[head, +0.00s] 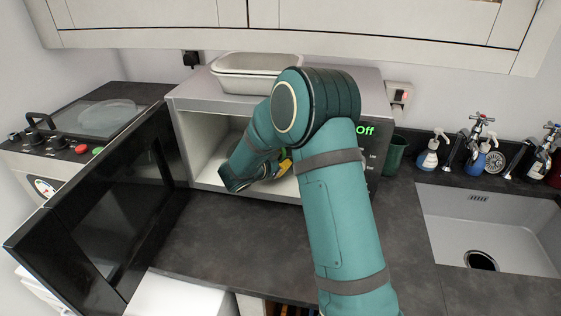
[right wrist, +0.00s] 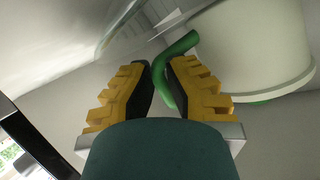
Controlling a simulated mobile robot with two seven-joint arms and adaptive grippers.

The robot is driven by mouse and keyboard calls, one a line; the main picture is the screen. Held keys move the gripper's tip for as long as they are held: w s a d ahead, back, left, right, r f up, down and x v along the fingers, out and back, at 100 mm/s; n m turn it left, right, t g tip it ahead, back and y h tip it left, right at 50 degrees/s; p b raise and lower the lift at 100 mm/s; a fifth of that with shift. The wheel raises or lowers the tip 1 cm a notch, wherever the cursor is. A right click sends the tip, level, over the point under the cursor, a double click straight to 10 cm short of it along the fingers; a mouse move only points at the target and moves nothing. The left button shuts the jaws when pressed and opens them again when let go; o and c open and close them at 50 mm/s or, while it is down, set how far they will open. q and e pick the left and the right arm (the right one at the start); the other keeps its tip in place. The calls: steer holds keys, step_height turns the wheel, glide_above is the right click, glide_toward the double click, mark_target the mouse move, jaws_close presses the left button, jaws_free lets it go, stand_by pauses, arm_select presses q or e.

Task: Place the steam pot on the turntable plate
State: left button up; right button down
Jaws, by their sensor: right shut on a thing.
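The steam pot (right wrist: 255,45) is cream-white with a green handle (right wrist: 181,44); it fills the upper right of the right wrist view. My right gripper (right wrist: 160,78), with yellow fingers and black pads, is shut on that handle. In the head view my right gripper (head: 286,162) reaches inside the open microwave (head: 208,142), and my teal arm hides most of the pot. A thin translucent edge shows beside the pot in the wrist view; I cannot tell whether it is the turntable plate, or whether the pot touches it. My left gripper is not in view.
The microwave door (head: 105,205) stands wide open to the left. A cream dish (head: 245,80) sits on top of the microwave. A sink (head: 490,235) with soap bottles behind it is at the right. A cooktop (head: 75,135) is at the left. The dark counter (head: 230,240) in front is clear.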

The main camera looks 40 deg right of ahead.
steer(key=shift+f, duration=0.15)
steer(key=c, duration=1.1)
jaws_free()
steer(key=shift+o, duration=0.2)
steer(key=p+v, duration=0.1)
steer(key=v, duration=1.1)
steer(key=shift+p, duration=0.3)
steer(key=shift+a, duration=0.1)
